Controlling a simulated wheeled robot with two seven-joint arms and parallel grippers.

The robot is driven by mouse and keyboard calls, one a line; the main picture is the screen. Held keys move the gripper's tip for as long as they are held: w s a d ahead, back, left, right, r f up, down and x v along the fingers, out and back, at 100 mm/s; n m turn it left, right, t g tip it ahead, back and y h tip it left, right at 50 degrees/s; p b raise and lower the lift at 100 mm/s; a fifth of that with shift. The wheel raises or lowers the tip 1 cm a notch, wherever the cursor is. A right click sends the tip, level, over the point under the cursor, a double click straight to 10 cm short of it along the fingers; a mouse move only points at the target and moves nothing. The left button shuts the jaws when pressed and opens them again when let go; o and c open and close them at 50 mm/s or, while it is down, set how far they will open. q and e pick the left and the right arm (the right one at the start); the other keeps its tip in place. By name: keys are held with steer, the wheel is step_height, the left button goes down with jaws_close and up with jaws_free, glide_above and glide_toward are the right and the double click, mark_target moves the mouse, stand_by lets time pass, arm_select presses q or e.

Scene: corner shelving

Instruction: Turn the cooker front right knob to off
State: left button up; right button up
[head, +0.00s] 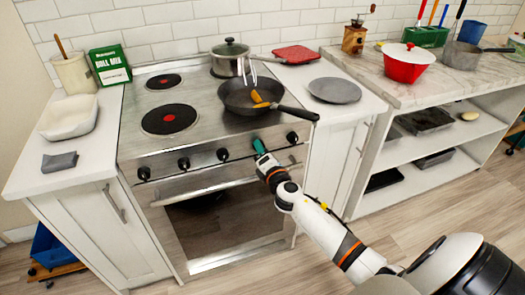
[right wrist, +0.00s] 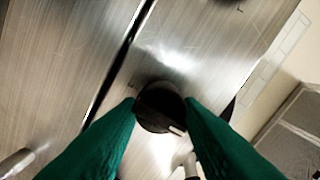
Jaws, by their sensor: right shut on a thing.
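The steel cooker (head: 150,152) has a row of black knobs on its front panel. My right gripper (head: 259,146) is at this panel, between a knob (head: 222,154) on its left and the rightmost knob (head: 292,138). In the right wrist view its green fingers (right wrist: 162,106) are shut on a dark round knob (right wrist: 158,98), one finger on each side. A pale mark shows on this knob's lower right edge. In the head view the gripper hides the held knob. My left gripper is not in view.
A black pan (head: 240,98) stands on the right hobs, its handle (head: 298,113) reaching over the front right corner above my gripper. A steel pot (head: 230,58) stands behind it. The oven handle (head: 215,180) runs below the knobs. The floor in front is clear.

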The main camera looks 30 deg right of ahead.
steer(key=o, duration=1)
steer(key=b+v, duration=0.1)
steer(key=v, duration=1.1)
